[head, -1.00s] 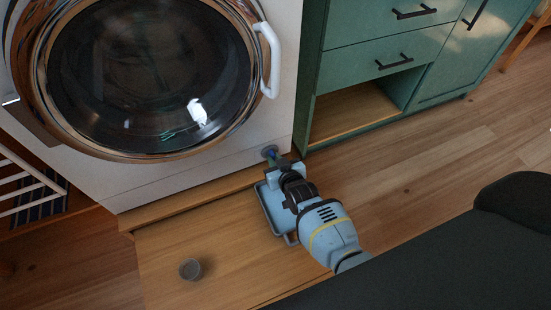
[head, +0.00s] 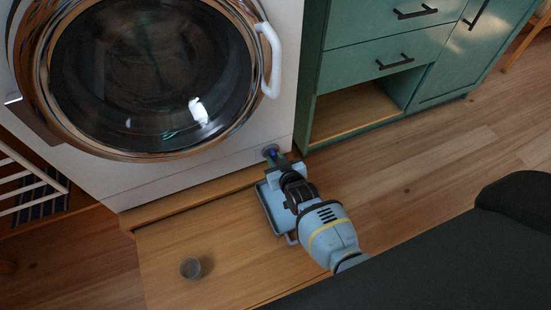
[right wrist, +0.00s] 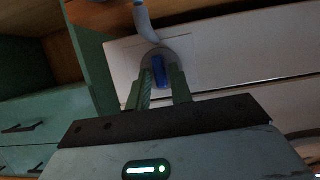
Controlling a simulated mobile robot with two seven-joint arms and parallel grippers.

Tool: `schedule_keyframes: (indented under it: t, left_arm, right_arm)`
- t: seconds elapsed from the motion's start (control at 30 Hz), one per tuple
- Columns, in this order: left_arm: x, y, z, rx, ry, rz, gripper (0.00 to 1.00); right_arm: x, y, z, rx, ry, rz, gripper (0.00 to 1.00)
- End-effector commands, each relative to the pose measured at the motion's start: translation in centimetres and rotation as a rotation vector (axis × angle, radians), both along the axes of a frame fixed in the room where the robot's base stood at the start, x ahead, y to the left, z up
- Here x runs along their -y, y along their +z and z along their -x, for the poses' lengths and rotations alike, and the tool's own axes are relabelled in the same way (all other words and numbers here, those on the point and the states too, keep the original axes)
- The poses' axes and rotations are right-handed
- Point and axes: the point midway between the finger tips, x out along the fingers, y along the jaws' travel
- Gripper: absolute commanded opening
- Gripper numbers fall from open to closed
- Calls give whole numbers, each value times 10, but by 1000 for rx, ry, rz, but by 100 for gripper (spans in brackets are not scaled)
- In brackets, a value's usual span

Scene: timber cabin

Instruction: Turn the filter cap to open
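The filter cap (head: 270,150) is a round grey disc with a blue grip bar, low on the washing machine's front at its right corner. It also shows in the right wrist view (right wrist: 162,68), with the blue bar between my fingertips. My right gripper (head: 277,158) is at the cap. In the right wrist view its two green fingers (right wrist: 162,82) lie close against both sides of the bar and appear shut on it. My left gripper is not in view.
A small grey round cup (head: 190,268) stands on the platform. The machine's door is shut, with a white handle (head: 270,60). A green cabinet (head: 385,40) stands to the right.

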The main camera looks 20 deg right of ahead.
Motion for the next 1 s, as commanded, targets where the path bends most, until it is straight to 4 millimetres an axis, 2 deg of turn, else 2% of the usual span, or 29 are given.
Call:
schedule_keyframes:
  t: [0.3, 0.5, 0.67, 1.0]
  left_arm:
    - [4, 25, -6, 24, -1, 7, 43]
    - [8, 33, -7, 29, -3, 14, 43]
    - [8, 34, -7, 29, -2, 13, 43]
    - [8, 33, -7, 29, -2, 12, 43]
  right_arm:
    - [1, 20, 41, 0, 0, 0, 22]
    - [1, 27, 62, 0, 0, 0, 22]
    - [2, 29, 68, -1, 0, 0, 22]
    - [2, 28, 69, -1, 0, 1, 22]
